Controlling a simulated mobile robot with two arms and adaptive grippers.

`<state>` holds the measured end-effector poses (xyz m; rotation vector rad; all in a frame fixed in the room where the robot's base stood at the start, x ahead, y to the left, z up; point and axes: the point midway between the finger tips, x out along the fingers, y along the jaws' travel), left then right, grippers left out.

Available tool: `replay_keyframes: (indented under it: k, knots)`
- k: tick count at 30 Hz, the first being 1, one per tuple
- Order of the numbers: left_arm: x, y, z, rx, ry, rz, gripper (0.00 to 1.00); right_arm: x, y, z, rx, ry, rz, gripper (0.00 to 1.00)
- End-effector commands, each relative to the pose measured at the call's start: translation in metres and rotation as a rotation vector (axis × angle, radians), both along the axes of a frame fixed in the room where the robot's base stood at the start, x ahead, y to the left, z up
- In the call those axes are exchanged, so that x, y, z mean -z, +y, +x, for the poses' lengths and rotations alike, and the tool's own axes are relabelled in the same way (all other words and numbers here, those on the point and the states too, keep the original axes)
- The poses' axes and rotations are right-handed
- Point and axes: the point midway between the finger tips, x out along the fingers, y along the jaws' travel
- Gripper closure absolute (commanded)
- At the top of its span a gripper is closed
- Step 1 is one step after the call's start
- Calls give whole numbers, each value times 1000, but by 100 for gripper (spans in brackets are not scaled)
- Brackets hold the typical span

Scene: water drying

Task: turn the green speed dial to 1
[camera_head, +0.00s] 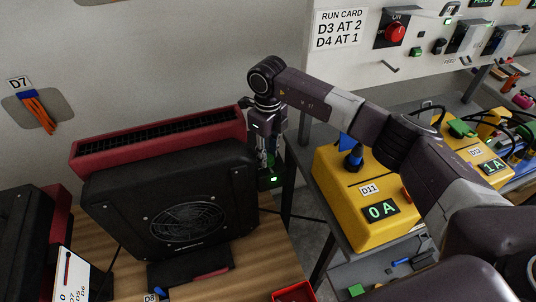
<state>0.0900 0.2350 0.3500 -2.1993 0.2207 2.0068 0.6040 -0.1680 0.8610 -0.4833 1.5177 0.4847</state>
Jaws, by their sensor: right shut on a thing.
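A black and red blower machine (120,190) with a round fan grille stands on the wooden table at the left. My right gripper (268,158) points down at the machine's right side. It is shut on what appears to be the green speed dial, of which only a sliver of green shows between the fingers. The dial's markings and setting are hidden. A small box with a lit green display (273,179) sits just below the fingers; its figure is too small to read. My left gripper is not in view.
A yellow unit marked D11 (335,200) reads 0 A, and another marked D12 (494,166) reads 1 A. A run card (340,30) on the panel says D3 at 2, D4 at 1. Another black and red machine (22,230) is at the left edge.

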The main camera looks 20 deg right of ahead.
Motion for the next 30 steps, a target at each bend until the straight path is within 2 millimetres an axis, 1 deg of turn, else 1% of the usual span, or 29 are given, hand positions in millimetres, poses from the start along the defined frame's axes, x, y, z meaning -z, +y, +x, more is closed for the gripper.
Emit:
replay_keyframes:
  k: [6,20,21,25,30]
  knots:
    - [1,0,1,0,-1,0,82,-2,0,2,51,-5,0,98]
    - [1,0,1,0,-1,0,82,-3,0,2,62,-6,0,98]
    - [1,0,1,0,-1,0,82,-3,0,2,62,-7,1,70]
    - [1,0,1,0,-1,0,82,-2,0,2,61,-4,1,56]
    - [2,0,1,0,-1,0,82,-1,0,1,61,-2,0,56]
